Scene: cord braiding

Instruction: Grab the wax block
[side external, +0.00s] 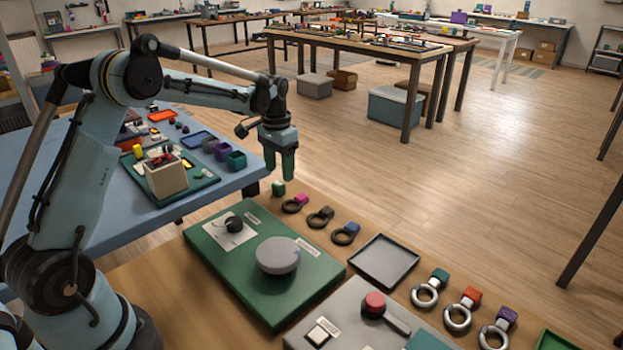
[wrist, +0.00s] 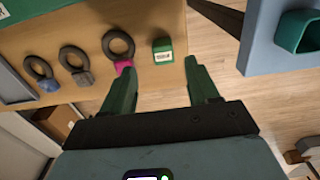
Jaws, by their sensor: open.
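A small green block with a white label, which looks like the wax block (side external: 278,188), stands at the far edge of the wooden table. In the wrist view the wax block (wrist: 163,50) lies ahead of the fingertips, in line with the gap between them. The label is too small to read. My gripper (side external: 281,172) is open and empty, pointing down above the block's area. In the wrist view both green fingers of my gripper (wrist: 160,66) are spread apart, with nothing between them.
A magenta-tagged dark ring (wrist: 120,46) lies left of the block, with more dark rings beyond. A green board (side external: 215,240) with a grey disc and a dark tray (side external: 384,262) share the table. A blue table (side external: 90,200) stands beside it, across a gap.

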